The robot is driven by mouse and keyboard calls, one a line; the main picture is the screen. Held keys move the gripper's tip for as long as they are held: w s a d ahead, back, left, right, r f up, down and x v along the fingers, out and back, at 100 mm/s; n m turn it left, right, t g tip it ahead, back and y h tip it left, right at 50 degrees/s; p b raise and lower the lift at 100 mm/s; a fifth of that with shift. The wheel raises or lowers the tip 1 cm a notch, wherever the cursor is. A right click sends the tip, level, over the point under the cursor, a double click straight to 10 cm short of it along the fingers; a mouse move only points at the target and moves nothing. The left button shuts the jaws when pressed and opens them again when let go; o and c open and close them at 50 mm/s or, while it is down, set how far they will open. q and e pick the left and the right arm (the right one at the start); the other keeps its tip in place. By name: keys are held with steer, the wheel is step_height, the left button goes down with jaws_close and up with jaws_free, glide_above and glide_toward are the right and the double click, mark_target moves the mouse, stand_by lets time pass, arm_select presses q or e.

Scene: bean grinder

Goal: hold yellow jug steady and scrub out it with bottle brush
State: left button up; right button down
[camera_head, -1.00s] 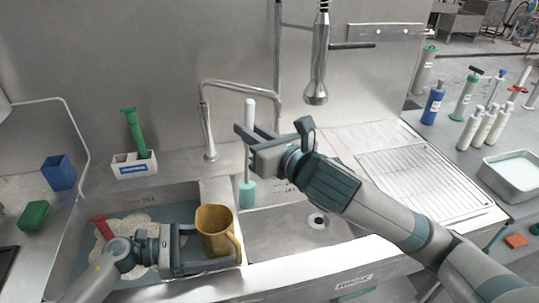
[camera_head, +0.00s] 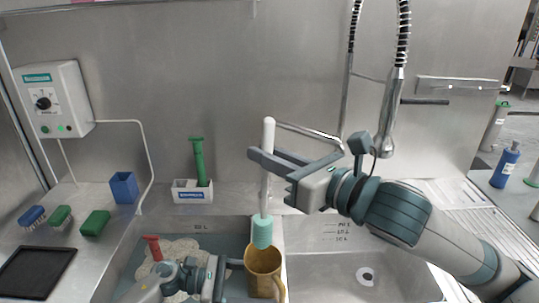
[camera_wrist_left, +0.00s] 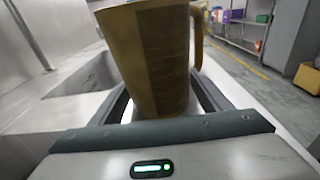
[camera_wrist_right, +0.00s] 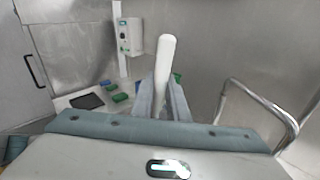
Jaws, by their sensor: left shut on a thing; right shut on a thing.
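The yellow jug (camera_head: 264,268) stands upright at the divider between the two sinks, its handle toward the lower right. My left gripper (camera_head: 236,268) is shut on the jug from the left; the jug fills the jaws in the left wrist view (camera_wrist_left: 160,60). My right gripper (camera_head: 268,163) is shut on the white handle of the bottle brush (camera_head: 267,150). The brush hangs upright with its teal head (camera_head: 262,231) at the jug's mouth; how far it is inside I cannot tell. The white handle also shows between the fingers in the right wrist view (camera_wrist_right: 165,65).
The left sink holds suds and a red-handled item (camera_head: 153,247). A faucet (camera_head: 310,131) and a hanging sprayer (camera_head: 387,125) stand behind the sinks. A white caddy (camera_head: 192,191) with a green brush sits at the back. The right sink (camera_head: 350,265) is clear.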

mark_target(268, 222)
steer(key=shift+f, duration=0.1)
steer(key=shift+f, duration=8)
steer(key=shift+f, duration=0.7)
steer(key=shift+d, duration=0.15)
steer(key=shift+d, duration=0.7)
steer(key=shift+w, duration=0.1)
steer(key=shift+w+a+f, duration=0.15)
steer(key=shift+w+a, duration=0.25)
steer(key=shift+w, duration=0.3)
steer(key=shift+a, duration=0.1)
